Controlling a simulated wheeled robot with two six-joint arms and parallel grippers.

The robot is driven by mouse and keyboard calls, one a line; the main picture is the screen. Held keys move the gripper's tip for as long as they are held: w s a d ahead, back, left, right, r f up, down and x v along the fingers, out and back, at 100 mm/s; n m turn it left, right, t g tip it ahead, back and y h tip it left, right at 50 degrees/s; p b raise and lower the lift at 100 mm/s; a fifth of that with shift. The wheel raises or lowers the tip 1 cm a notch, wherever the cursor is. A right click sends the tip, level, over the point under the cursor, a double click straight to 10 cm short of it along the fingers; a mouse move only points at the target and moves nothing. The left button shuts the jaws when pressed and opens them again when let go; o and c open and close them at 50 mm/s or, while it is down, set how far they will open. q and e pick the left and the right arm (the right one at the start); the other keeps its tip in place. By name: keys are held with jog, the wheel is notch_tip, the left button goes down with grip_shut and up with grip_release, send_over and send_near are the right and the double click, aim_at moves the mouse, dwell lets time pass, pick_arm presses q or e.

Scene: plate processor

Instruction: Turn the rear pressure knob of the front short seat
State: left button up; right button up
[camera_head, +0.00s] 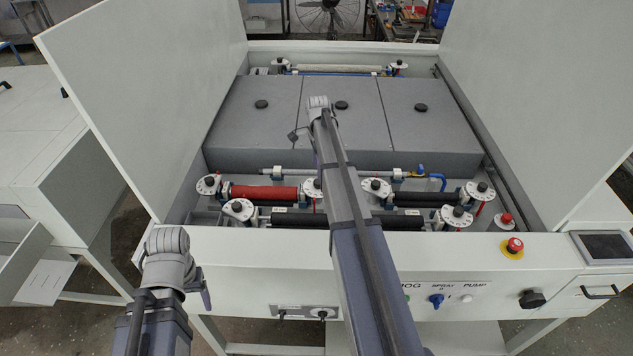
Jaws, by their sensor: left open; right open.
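Several white pressure knobs with dark caps stand at the front of the open machine bed. Two knobs, a left one (209,182) and an inner one (312,185), stand at the ends of a short red roller (264,193). Two more, an inner one (376,185) and a far right one (482,188), flank a dark roller (429,198). A front left knob (239,206) and a front right knob (458,212) flank a long dark roller. I cannot tell which is the named knob. My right arm crosses the middle; my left arm is lower left. Neither gripper's fingers show.
Raised white panels stand at both sides. Grey covers (262,120) fill the middle of the bed. The front panel (290,260) carries a red emergency button (514,244), a blue switch (436,300) and a black handle knob (532,299).

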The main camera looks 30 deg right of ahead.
aim_at(318, 181)
notch_tip(318, 181, down, 7)
jog(key=b, duration=0.6)
jog(key=shift+r, duration=0.2)
jog(key=shift+c, duration=0.3)
grip_shut()
